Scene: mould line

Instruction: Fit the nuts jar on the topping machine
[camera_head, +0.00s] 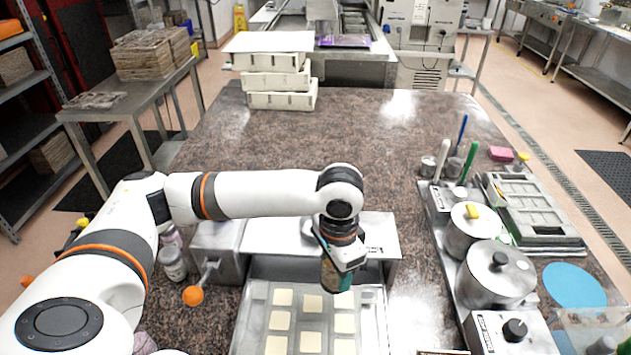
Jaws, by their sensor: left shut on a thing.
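The topping machine (227,240) is a grey metal unit at the front of the marble table, with a crank ending in an orange knob. My left gripper (338,268) points down over the machine's right part. It is shut on a jar, seen only in part as a small brown and teal shape (336,278), which I take to be the nuts jar. Its label is not readable, and I cannot tell whether it touches the machine. The gripper hides the spot beneath. My right gripper is not in view.
A metal tray (257,313) with rows of pale squares lies in front of the machine. Other jars (173,264) stand to its left. Lidded pots (496,272) and a grey mould (537,210) stand at right. White moulds (281,101) are stacked at the back; the table's middle is clear.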

